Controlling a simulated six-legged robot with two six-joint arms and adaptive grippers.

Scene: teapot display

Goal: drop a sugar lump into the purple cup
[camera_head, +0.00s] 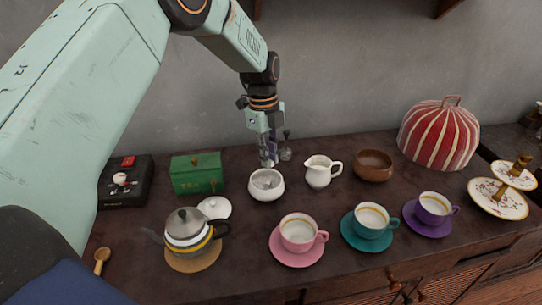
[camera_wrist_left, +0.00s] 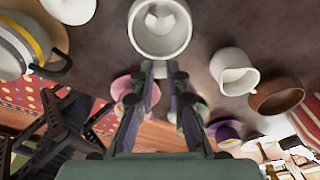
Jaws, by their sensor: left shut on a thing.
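The purple cup (camera_head: 433,206) stands upright on a purple saucer (camera_head: 421,229) at the right of the table. The white sugar bowl (camera_head: 266,193) stands mid-table with pale lumps inside, and also shows at the top of the left wrist view (camera_wrist_left: 137,40). My left gripper (camera_head: 268,162) points down just above the bowl's back rim. In the left wrist view its fingertips (camera_wrist_left: 160,69) are close together at the bowl's near side, shut on a small pale thing that looks like a sugar lump, mostly hidden by the fingers. My right gripper is out of view.
The teal cup (camera_head: 371,217) and pink cup (camera_head: 299,233) stand left of the purple cup. A white jug (camera_head: 319,175) and wooden bowl (camera_head: 374,163) are right of the sugar bowl. A teapot (camera_head: 187,232) and green tin (camera_head: 196,175) stand left. A striped cosy (camera_head: 440,135) is back right.

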